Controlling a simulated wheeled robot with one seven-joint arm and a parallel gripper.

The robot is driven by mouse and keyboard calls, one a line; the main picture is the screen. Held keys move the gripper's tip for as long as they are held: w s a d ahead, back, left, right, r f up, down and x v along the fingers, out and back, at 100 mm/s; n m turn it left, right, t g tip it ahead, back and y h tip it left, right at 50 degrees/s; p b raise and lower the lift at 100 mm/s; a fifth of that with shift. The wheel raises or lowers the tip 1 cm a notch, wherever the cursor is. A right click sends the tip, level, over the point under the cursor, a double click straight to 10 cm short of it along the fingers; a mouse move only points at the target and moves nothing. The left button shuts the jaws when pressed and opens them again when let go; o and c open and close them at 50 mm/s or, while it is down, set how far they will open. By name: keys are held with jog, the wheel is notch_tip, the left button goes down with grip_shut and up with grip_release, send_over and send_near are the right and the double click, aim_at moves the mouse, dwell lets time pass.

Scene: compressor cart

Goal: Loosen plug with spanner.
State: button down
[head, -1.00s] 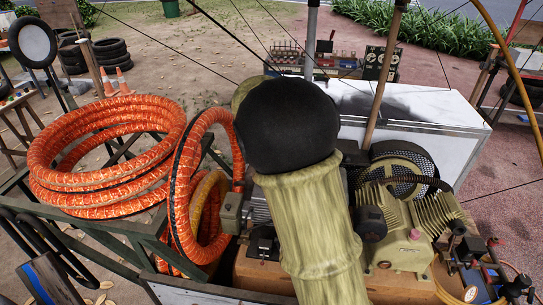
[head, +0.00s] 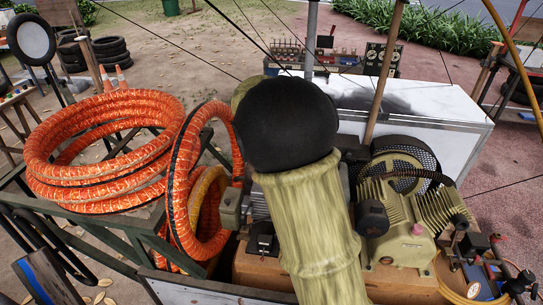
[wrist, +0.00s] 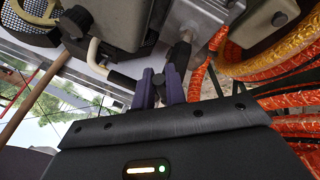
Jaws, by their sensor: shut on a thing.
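In the wrist view my gripper (wrist: 159,87) has its two purple fingers close together, shut on a dark bar that appears to be the spanner (wrist: 140,86). Only part of the bar shows, with a black stretch left of the fingers; its jaw end cannot be made out. A dark rod rises just beyond the fingers toward a grey metal housing (wrist: 200,22). I cannot tell whether it touches the bar. I cannot pick out the plug with certainty. In the head view my arm covers the gripper and spanner. The tan compressor (head: 404,238) stands right of my arm.
Thick orange hose coils (head: 105,165) lie on the cart's left side, with another upright coil (head: 182,190) close to my arm. A white cabinet (head: 455,118) stands behind the compressor. Gauges and a yellow hose (head: 452,285) crowd the right front. Orange hose also hangs near the gripper's right.

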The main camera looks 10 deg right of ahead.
jog(key=shift+f+b, duration=1.35)
jog(key=shift+f, duration=0.35)
jog(key=shift+d, duration=0.1)
jog(key=n+p, duration=0.1)
jog(key=d+n+y, duration=0.1)
jog(key=shift+w+n+t+p, duration=0.2)
jog(key=shift+n+t+p, duration=0.15)
jog(key=shift+n+t, duration=0.05)
jog(key=shift+d+r+y+p, duration=0.1)
jog(key=shift+r+y+p, duration=0.05)
jog(key=shift+y+p, duration=0.2)
jog(key=shift+w+d+n+y+p, duration=0.15)
jog(key=shift+n+y+p, duration=0.1)
jog(key=shift+n+p, duration=0.4)
jog(key=shift+d+n+y+p, duration=0.2)
jog(key=shift+n+p, duration=0.15)
jog(key=shift+p, duration=0.5)
jog(key=shift+w+n+t+p, duration=0.1)
jog(key=shift+n+t+p, duration=0.25)
jog(key=shift+p, duration=0.35)
jog(key=shift+d+n+y+p, duration=0.1)
jog(key=shift+n+y+p, duration=0.2)
jog(key=shift+p, duration=0.25)
